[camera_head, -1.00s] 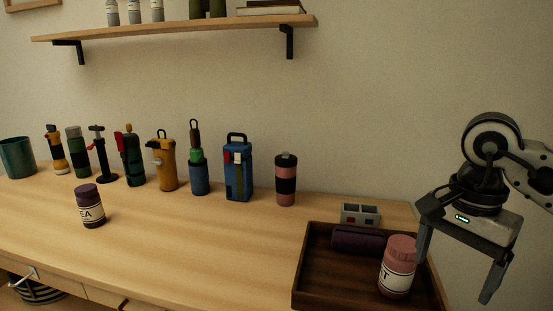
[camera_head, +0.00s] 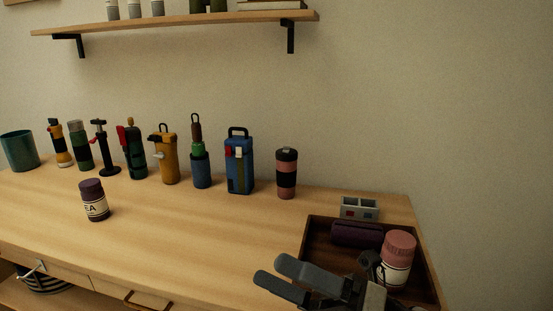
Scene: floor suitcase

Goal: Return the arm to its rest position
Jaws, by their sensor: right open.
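My right gripper (camera_head: 282,278) is low in the head view, in front of the dark wooden tray (camera_head: 315,245). Its two fingers point left and stand apart, with nothing between them. It covers the tray's front left part. A pink-lidded jar (camera_head: 398,262) stands upright in the tray, to the right of the gripper and apart from the fingers. A dark purple roll (camera_head: 357,234) lies behind it in the tray. My left gripper is out of view.
A purple-lidded jar (camera_head: 94,201) stands alone on the wooden table (camera_head: 190,225). Several bottles and tools line the back, ending with a pink and black tumbler (camera_head: 286,174). A grey box (camera_head: 360,208) sits behind the tray. The table's middle is clear.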

